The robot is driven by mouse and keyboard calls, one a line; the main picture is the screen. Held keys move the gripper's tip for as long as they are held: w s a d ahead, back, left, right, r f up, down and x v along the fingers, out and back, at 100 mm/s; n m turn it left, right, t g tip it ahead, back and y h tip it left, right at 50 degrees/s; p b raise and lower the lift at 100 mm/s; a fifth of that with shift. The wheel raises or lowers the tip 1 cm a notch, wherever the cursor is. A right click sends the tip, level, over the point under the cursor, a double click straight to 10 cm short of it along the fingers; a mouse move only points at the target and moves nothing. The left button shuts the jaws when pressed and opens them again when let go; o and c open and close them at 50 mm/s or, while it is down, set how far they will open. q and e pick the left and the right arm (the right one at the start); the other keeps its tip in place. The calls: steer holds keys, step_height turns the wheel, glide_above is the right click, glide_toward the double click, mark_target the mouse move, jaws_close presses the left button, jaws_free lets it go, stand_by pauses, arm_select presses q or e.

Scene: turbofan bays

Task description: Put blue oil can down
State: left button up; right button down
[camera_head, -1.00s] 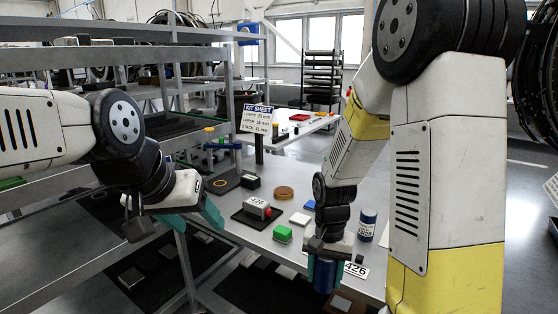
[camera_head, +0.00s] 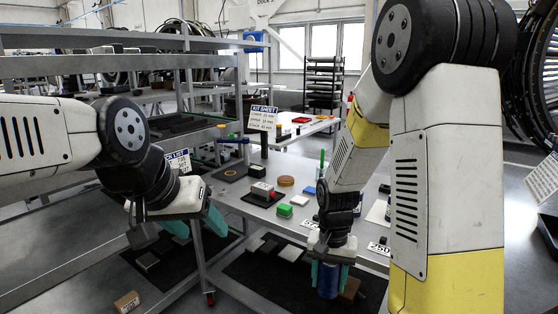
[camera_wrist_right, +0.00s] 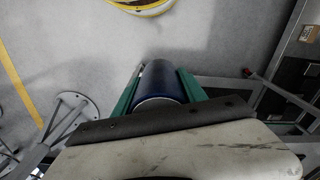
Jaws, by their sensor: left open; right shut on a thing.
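The blue oil can (camera_head: 328,281) is between the teal fingers of my right gripper (camera_head: 330,276), which is shut on it. The can hangs in front of the table (camera_head: 262,215), near its front edge in the head view. In the right wrist view the dark blue can (camera_wrist_right: 164,82) sits between the green fingers, with open floor showing past it. My left gripper (camera_head: 198,222) is open and empty, at the left, beside the table's left end. The underside of the can is hidden in the head view.
A kit sheet sign (camera_head: 262,118) stands behind. A small box (camera_head: 127,302) lies at lower left. Shelving fills the left.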

steer(key=shift+w+d+f+n, duration=0.15)
steer(key=shift+w+d+f, duration=0.05)
steer(key=shift+w, duration=0.3)
steer(key=shift+w+d+f+n, duration=0.15)
steer(key=shift+w, duration=0.35)
steer(key=w+d+f+n, duration=0.2)
steer(key=w+f, duration=0.2)
steer(key=w, duration=0.3)
steer(key=shift+w+d+n, duration=0.15)
steer(key=shift+d+n, duration=0.1)
steer(key=shift+n, duration=0.15)
